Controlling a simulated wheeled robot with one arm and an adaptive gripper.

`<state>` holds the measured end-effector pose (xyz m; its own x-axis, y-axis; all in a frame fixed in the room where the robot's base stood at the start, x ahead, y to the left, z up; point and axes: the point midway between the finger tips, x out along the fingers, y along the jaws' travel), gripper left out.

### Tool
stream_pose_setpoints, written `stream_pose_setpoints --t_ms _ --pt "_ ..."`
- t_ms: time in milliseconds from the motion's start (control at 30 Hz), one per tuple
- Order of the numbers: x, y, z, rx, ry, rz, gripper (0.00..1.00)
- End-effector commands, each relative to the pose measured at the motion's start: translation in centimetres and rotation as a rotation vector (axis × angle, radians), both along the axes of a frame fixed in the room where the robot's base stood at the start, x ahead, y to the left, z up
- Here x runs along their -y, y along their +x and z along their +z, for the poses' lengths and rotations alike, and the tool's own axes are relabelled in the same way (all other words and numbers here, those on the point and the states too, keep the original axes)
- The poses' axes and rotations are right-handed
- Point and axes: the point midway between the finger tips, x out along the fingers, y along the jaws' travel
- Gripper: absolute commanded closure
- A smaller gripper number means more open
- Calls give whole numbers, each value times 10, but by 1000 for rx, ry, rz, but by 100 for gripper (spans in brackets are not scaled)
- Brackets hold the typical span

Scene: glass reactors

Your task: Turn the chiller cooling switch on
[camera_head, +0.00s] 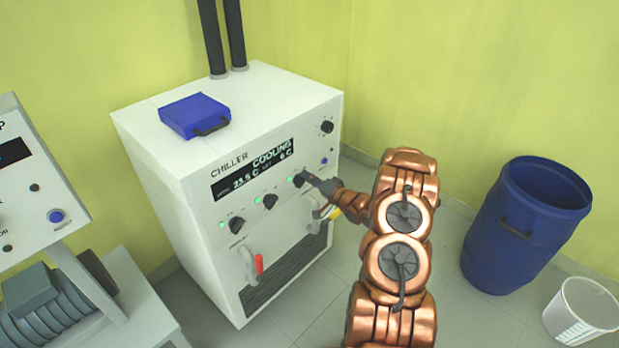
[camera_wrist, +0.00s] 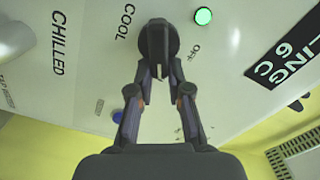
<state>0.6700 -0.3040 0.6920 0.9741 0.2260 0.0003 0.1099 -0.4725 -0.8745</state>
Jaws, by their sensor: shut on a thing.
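The white chiller (camera_head: 165,165) stands in the middle of the head view, its display (camera_head: 253,172) reading COOLING, about 23.5 C and 6 C. The cooling switch is a black knob (camera_head: 298,180) at the right of the row below the display. In the wrist view this knob (camera_wrist: 158,38) sits between the labels COOL and OFF, with a lit green lamp (camera_wrist: 203,16) beside it. My gripper (camera_head: 311,182) reaches it from the right. In the wrist view my gripper (camera_wrist: 160,72) has its two fingers closed on the knob's grip, partly hiding it.
Two more black knobs (camera_head: 237,225) (camera_head: 270,201) with green lamps sit left of the switch. Valves with red (camera_head: 259,264) and yellow handles are below. A blue case (camera_head: 195,115) lies on top. A blue barrel (camera_head: 520,230) and white bucket (camera_head: 583,312) stand right.

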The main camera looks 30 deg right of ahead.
Motion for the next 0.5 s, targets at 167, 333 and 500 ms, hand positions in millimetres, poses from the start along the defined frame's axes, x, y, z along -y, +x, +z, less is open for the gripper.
stream_pose_setpoints --t_ms 167,333,500 --pt "-2 4 7 14 -5 5 100" --pt "-2 4 7 13 -5 4 65" --pt "0 3 5 9 -5 2 57"
